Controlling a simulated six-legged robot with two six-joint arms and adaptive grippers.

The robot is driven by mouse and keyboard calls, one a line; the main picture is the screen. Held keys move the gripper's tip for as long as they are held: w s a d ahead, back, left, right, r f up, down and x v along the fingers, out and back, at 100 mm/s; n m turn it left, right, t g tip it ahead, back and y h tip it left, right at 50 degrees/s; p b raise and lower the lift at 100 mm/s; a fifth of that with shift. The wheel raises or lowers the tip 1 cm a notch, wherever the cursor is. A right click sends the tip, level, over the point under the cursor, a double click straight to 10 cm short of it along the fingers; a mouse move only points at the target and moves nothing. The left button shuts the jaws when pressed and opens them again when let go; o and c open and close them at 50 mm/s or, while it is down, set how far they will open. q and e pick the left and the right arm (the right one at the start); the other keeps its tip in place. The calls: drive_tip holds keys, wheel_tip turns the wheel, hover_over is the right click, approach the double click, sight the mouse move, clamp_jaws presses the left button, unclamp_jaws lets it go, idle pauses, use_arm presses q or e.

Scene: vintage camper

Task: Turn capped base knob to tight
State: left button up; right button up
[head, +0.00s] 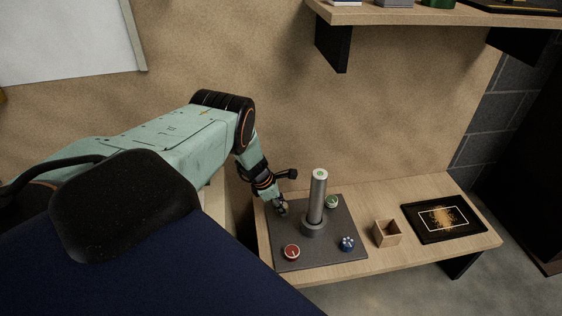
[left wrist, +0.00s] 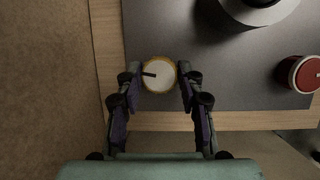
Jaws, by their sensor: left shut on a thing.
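A round knob with a yellow rim and pale cap (left wrist: 160,79) sits at the back left of a grey plate (head: 345,257). Its dark pointer mark points left in the left wrist view. My left gripper (head: 281,209) is shut on this knob, one finger on each side; in the head view it mostly hides the knob. A grey metal post (head: 317,200) with a green-marked top stands upright on a round base mid-plate. A red knob (head: 292,252), a blue lobed knob (head: 347,243) and a green knob (head: 332,202) sit around it. My right gripper is not in view.
The plate lies on a wooden bench (head: 460,194). To its right are a small open wooden box (head: 387,233) and a black tray (head: 443,219) with a gold pattern. A shelf (head: 440,15) with several items hangs above. The tall post stands close beside my left gripper.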

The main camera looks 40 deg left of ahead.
use_arm(q)
drive_tip(key=m+g+h, duration=0.1)
drive_tip(key=m, duration=0.4)
drive_tip(key=shift+a+f, duration=0.1)
drive_tip(key=shift+m+g+h, duration=0.3)
idle(0.4)
drive_tip(key=o, duration=1.2)
drive_tip(key=shift+v, duration=0.9)
drive_tip(key=shift+a+r, duration=0.2)
drive_tip(key=shift+r, duration=0.5)
drive_tip(key=v, duration=0.9)
